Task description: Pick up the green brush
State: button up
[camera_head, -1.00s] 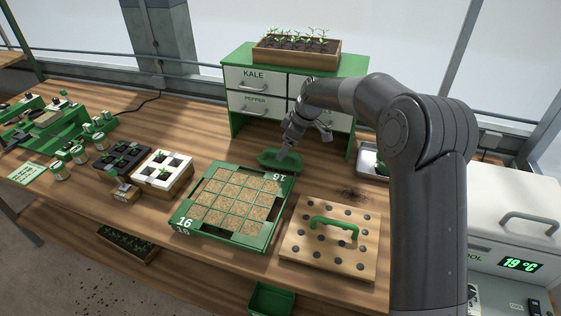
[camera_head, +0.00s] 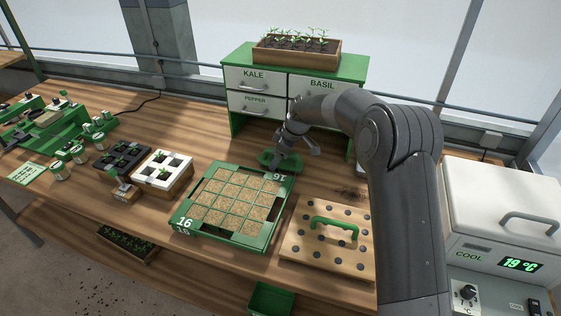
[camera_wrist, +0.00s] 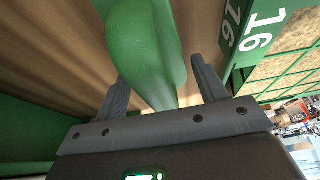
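A green piece with a long rounded handle (camera_wrist: 148,50), which I take to be the brush, fills the middle of the wrist view. In the head view a green shape (camera_head: 291,163) lies on the table behind the green-framed seed tray, partly covered by my gripper (camera_head: 277,167). No bristles show, so I cannot confirm that it is the brush. In the wrist view my gripper (camera_wrist: 160,72) has its fingers apart, one on each side of the handle, with gaps visible.
The seed tray (camera_head: 184,221) sits just in front of my gripper. A pegged wooden board with a green handle (camera_head: 300,254) lies to its right. The drawer cabinet (camera_head: 238,80) stands behind. Seedling trays (camera_head: 166,185) are at left, a white cooler (camera_head: 480,190) at right.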

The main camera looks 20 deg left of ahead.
jog(key=c, duration=0.7)
jog(key=shift+r, duration=0.1)
jog(key=shift+c, duration=0.2)
notch_tip(320, 180, up, 18)
jog(key=o, duration=0.4)
jog(key=shift+c, duration=1.2)
